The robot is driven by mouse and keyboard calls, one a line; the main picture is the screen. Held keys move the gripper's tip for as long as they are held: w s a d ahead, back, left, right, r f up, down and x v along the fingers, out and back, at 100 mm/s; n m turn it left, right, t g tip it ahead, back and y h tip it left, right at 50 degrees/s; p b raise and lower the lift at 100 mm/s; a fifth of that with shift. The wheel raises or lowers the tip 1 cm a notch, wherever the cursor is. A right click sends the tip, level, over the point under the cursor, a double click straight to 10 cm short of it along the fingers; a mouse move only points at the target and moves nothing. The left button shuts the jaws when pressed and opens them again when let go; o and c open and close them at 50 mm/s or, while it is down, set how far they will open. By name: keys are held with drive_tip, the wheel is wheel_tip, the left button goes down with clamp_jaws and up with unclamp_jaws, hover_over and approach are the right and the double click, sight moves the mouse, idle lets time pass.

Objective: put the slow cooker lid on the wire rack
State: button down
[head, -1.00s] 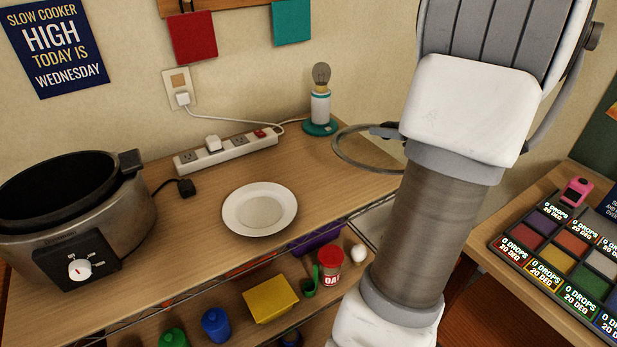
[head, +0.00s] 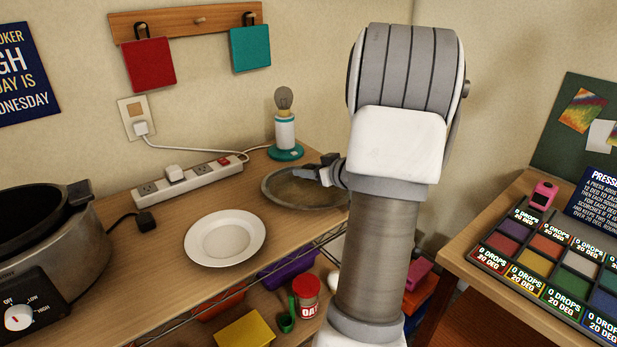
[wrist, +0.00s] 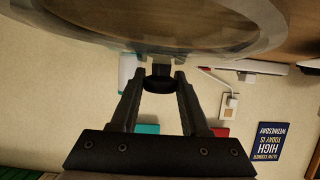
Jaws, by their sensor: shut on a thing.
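My gripper (head: 328,172) is shut on the slow cooker lid, a round clear disc with a grey rim (head: 268,199). The lid is over the right end of the wooden counter, beside the lamp; I cannot tell whether it touches the counter. The wrist view shows the lid's glass and rim (wrist: 160,45) large at the top, with its dark knob between the fingertips (wrist: 160,82). The slow cooker (head: 65,255) stands open at the left. My arm hides part of the right side.
A white plate (head: 225,238) lies on the counter, with a power strip (head: 190,180) behind it. A bulb lamp (head: 285,135) stands near the wall. A lower shelf holds a red-lidded tin (head: 306,292) and a yellow box (head: 245,330). A second table (head: 470,240) is at the right.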

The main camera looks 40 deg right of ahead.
drive_tip(key=shift+f, duration=0.35)
drive_tip(key=shift+f, duration=0.15)
drive_tip(key=shift+c, duration=1.9)
unclamp_jaws()
drive_tip(key=shift+s+r, duration=0.3)
drive_tip(key=shift+r, duration=0.05)
drive_tip(key=p+v, duration=0.3)
drive_tip(key=v, duration=0.8)
drive_tip(key=shift+s, duration=0.2)
